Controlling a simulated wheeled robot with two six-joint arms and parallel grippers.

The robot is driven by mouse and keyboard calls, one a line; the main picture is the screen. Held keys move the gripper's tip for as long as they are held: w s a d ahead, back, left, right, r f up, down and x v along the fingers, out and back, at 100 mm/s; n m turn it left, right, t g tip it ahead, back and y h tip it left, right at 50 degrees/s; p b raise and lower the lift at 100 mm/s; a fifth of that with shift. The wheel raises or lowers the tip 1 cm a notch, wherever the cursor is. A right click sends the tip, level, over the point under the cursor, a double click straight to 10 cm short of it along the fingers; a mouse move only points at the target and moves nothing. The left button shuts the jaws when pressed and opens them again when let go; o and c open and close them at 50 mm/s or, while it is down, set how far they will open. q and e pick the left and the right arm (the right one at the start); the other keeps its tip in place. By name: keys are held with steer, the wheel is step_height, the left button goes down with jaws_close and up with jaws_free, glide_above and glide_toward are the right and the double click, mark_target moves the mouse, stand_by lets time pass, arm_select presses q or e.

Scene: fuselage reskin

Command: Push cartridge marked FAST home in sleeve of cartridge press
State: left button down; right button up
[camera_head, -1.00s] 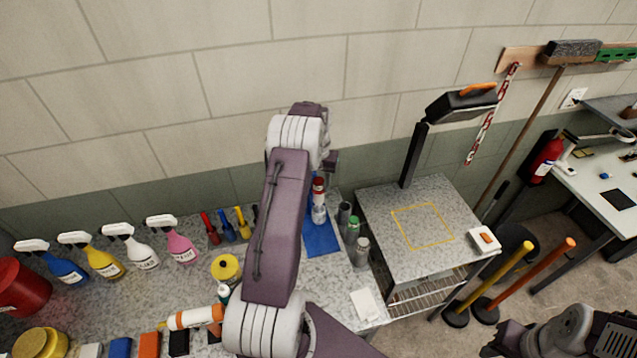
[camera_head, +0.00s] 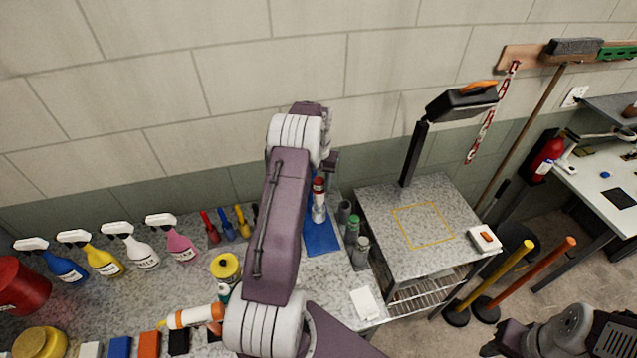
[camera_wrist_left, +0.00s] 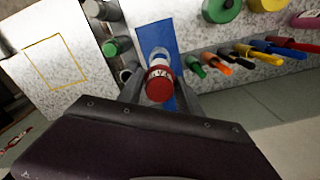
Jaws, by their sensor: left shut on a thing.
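A cartridge (camera_head: 318,206) with a red end and a pale body stands over a blue mat (camera_head: 320,240) in the head view. In the left wrist view the cartridge (camera_wrist_left: 158,84) shows its red end and a white band with dark letters, too small to read surely. My left gripper (camera_wrist_left: 160,97) is shut on it, one finger on each side; in the head view my arm hides most of the gripper. Whether the cartridge's lower end sits in a sleeve is not clear. My right arm (camera_head: 560,338) is at the lower right, its jaws not clear.
A grey cylinder (camera_head: 344,210), a green-topped one (camera_head: 352,228) and a grey one (camera_head: 361,250) stand in a row right of the mat. A speckled stand (camera_head: 460,215) is at right, mostly bare.

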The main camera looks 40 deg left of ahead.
mark_target(318, 194)
arm_select(q)
steer(key=shift+f+b, duration=3.2)
steer(key=shift+f, duration=1.75)
steer(key=c, duration=0.7)
jaws_free()
steer(key=shift+r, duration=0.1)
step_height(318, 194, up, 5)
steer(key=p, duration=0.3)
steer(key=shift+s+p, duration=0.1)
steer(key=shift+p, duration=0.3)
